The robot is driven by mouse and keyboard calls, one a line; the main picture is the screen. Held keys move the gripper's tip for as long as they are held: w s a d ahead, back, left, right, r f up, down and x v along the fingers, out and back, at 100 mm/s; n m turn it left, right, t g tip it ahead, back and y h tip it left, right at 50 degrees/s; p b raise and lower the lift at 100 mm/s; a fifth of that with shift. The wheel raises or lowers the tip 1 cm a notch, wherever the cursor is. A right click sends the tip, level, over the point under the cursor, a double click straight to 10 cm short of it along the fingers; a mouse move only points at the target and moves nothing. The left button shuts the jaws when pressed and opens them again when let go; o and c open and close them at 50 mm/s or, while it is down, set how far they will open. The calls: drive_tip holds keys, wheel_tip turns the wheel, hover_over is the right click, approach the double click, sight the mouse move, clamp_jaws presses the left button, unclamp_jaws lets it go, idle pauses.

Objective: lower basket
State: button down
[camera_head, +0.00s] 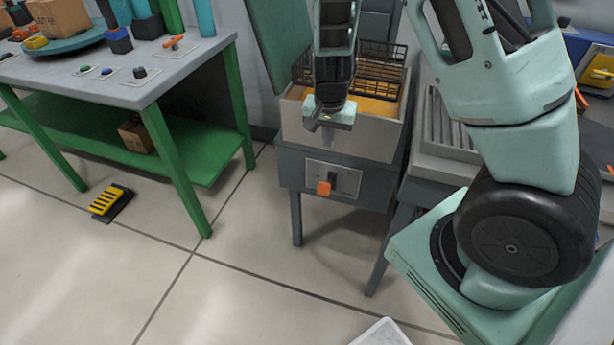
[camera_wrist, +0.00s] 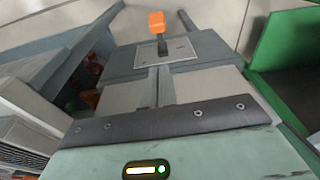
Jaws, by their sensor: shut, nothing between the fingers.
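A dark wire basket (camera_head: 382,66) sits at the top of a grey tank (camera_head: 372,137) with orange-yellow contents, partly hidden behind my arm. On the tank's front, a light panel (camera_head: 347,172) carries a switch lever with an orange knob (camera_head: 323,188). The lever also shows in the wrist view, with its orange knob (camera_wrist: 156,22) at the top centre. My gripper (camera_head: 328,146) is in front of the tank's front wall, above the lever and apart from the basket. Its fingers (camera_wrist: 160,76) are shut and empty, pointing towards the lever panel.
A green-legged workbench (camera_head: 190,70) with small parts stands on the left. A yellow and black pedal-like item (camera_head: 111,202) lies on the floor near it. A ridged grey unit (camera_head: 440,125) stands close on the tank's right. The floor in front of the tank is clear.

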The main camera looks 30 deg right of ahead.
drive_tip(key=shift+w+d+f, duration=0.3)
drive_tip(key=shift+w+d, duration=0.05)
drive_tip(key=shift+d, duration=0.25)
drive_tip(key=shift+f, duration=0.15)
drive_tip(key=b, duration=0.1)
hover_over(327, 185)
drive_tip(key=w+d, duration=0.3)
drive_tip(key=f, duration=1)
drive_tip(key=shift+s+a, duration=0.15)
drive_tip(key=shift+s, duration=0.05)
drive_tip(key=shift+s+a+f, duration=0.3)
drive_tip(key=shift+a+f, duration=0.1)
drive_tip(key=shift+f, duration=0.2)
drive_tip(key=shift+s+a+f, duration=0.25)
drive_tip(key=shift+a+f, duration=0.15)
drive_tip(key=shift+f, duration=0.15)
drive_tip(key=shift+s+a+f, duration=0.15)
drive_tip(key=shift+f, duration=0.15)
